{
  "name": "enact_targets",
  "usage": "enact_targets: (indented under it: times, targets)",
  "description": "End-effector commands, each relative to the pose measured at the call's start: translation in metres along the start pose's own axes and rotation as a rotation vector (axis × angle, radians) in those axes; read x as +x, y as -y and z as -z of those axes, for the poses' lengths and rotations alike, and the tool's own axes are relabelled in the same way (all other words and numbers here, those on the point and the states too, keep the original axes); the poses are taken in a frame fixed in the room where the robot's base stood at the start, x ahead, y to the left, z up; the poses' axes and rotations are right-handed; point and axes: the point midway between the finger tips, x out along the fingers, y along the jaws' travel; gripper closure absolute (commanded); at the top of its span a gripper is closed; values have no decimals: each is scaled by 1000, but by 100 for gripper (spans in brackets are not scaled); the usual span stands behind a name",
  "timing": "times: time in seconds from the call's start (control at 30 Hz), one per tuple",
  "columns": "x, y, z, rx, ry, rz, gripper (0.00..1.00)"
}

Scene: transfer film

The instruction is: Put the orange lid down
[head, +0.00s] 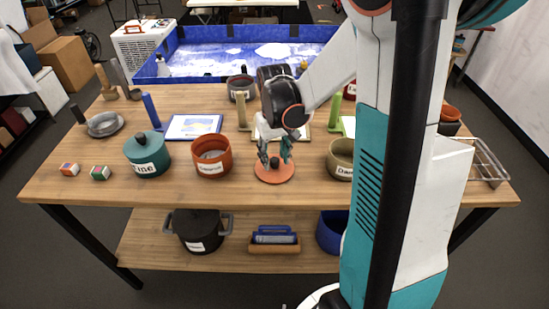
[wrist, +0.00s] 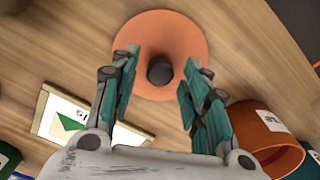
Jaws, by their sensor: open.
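The orange lid (head: 274,174) is a flat disc with a dark round knob, lying on the wooden table near its front edge, right of the orange pot (head: 211,157). It also shows in the wrist view (wrist: 185,30), with its knob between and just beyond my fingertips. My gripper (head: 275,158) is directly above the lid. In the wrist view its teal-padded fingers (wrist: 158,82) are spread apart, with clear gaps to the knob. The orange pot has no lid on it and carries a white label; it also shows at the right of the wrist view (wrist: 262,138).
A teal lidded pot (head: 147,154) stands left of the orange pot, and an olive pot (head: 341,160) stands to the right. A framed picture (head: 193,127) lies behind. Small blocks (head: 100,173) are at front left. Bare tabletop (head: 240,192) surrounds the lid's front left.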

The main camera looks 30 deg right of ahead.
Motion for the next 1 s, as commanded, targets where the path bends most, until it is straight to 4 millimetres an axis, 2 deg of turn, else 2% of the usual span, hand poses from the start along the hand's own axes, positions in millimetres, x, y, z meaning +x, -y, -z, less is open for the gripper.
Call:
enact_targets:
  times: [0.03,0.3,0.5,0.67,1.0]
  targets:
    - [-13,0,0,0,0,0,58]
    - [-69,0,0,0,0,0,58]
    - [-95,0,0,0,0,0,58]
    - [-103,0,0,0,0,0,58]
    - [-103,0,0,0,0,0,58]
